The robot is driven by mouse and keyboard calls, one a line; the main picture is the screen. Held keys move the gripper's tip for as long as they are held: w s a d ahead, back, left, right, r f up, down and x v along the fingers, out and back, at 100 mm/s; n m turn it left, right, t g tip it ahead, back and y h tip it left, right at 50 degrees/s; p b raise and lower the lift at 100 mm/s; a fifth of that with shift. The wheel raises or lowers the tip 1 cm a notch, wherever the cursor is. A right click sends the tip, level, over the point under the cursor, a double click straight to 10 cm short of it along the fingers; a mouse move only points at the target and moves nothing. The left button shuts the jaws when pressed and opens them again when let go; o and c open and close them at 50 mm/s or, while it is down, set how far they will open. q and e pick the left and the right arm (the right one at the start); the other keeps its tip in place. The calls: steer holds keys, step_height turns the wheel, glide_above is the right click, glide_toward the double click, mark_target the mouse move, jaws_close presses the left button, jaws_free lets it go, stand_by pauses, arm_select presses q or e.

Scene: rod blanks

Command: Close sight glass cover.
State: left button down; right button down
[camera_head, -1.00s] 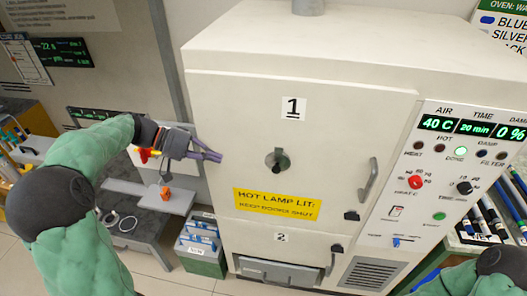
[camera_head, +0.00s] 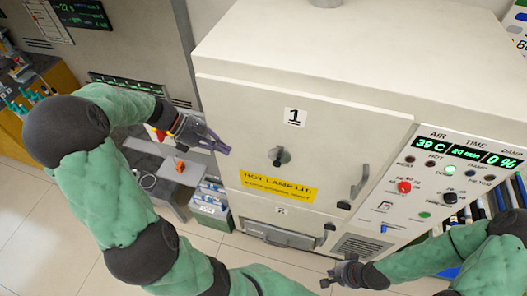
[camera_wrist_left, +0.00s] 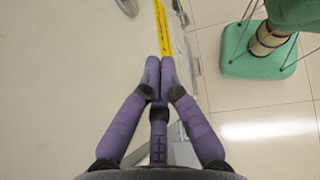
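The sight glass cover (camera_head: 281,156) is a small grey metal piece in the middle of the oven's upper door. A dark spot shows beside it; I cannot tell how much of the glass it covers. My left gripper (camera_head: 222,148) is in front of the door's left part, left of the cover and apart from it. In the left wrist view its purple fingertips (camera_wrist_left: 160,68) are together with nothing seen between them. A grey metal part (camera_wrist_left: 127,6) at that view's top edge may be the cover. My right gripper (camera_head: 338,274) is low in front of the oven; its fingers are unclear.
The cream oven (camera_head: 300,110) has a yellow warning label (camera_head: 278,187) below the cover and a door handle (camera_head: 360,182) to the right. The control panel (camera_head: 450,180) is further right. A grey bench (camera_head: 165,165) stands left. Open floor lies in front.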

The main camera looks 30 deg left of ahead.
mark_target(278, 161)
arm_select(q)
steer(key=d+r+x, duration=0.1)
steer(key=r+x, duration=0.1)
steer(key=x, duration=1)
steer(key=shift+w+d, duration=0.45)
steer(key=shift+d, duration=0.2)
steer(key=shift+f, duration=0.1)
steer(key=shift+w+d+f+h+b, duration=0.1)
steer(key=shift+w+d+h+b, duration=0.05)
steer(key=shift+d+h+b, duration=0.2)
